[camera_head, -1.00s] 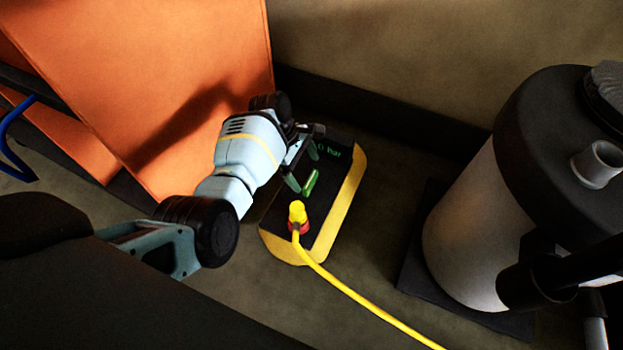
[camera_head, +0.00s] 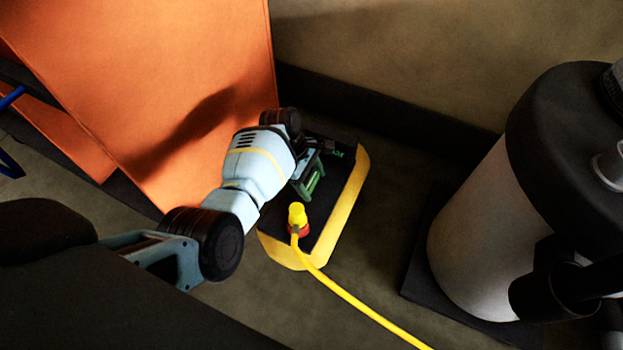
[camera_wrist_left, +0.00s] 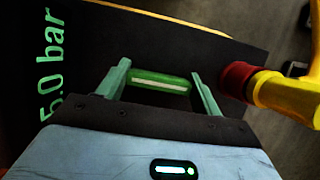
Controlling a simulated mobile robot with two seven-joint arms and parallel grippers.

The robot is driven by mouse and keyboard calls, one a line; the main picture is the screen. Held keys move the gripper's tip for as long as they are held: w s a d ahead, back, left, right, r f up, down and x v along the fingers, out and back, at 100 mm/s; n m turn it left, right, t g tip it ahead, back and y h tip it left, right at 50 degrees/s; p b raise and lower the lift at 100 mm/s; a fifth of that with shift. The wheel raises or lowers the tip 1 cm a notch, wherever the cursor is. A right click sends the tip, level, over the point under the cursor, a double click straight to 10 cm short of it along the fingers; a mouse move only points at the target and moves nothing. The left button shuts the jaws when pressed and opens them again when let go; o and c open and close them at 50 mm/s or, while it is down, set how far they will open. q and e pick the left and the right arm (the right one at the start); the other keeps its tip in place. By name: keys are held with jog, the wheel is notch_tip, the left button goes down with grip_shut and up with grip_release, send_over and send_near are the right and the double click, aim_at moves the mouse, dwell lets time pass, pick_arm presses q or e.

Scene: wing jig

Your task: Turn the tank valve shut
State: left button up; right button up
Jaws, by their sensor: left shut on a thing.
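The green valve handle (camera_wrist_left: 158,81), a bar with a pale stripe, sits on a black panel with yellow edges (camera_head: 350,197). My left gripper (camera_wrist_left: 160,76) has one finger at each end of the bar and is shut on it. In the head view the left gripper (camera_head: 309,180) is low over the panel, and its fingers and wrist partly hide the handle. The panel carries green lettering that reads "5.0 bar" in the left wrist view (camera_wrist_left: 48,65). My right gripper is not in view.
A yellow hose with a red and yellow fitting (camera_head: 298,218) leaves the panel close to the gripper; it also shows in the wrist view (camera_wrist_left: 262,86). A large orange panel (camera_head: 150,80) stands at left. A grey tank with a black top (camera_head: 480,235) stands at right.

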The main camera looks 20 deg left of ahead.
pick_arm(q)
jog(key=shift+m, duration=0.3)
jog(key=m+g, duration=0.1)
jog(key=m, duration=0.2)
jog(key=shift+m+g+b, duration=0.35)
jog(key=shift+m+g, duration=0.05)
jog(key=m+g+y+b, duration=0.1)
jog(key=m, duration=0.2)
jog(key=shift+m, duration=0.3)
jog(key=m+y+b, duration=0.1)
jog(key=m, duration=0.2)
jog(key=m+g+y+b, duration=0.1)
jog(key=m, duration=0.2)
jog(key=shift+m+y+b, duration=0.45)
jog(key=shift+m+y, duration=0.05)
jog(key=shift+m, duration=0.7)
jog(key=shift+m+y, duration=0.3)
jog(key=shift+m, duration=0.4)
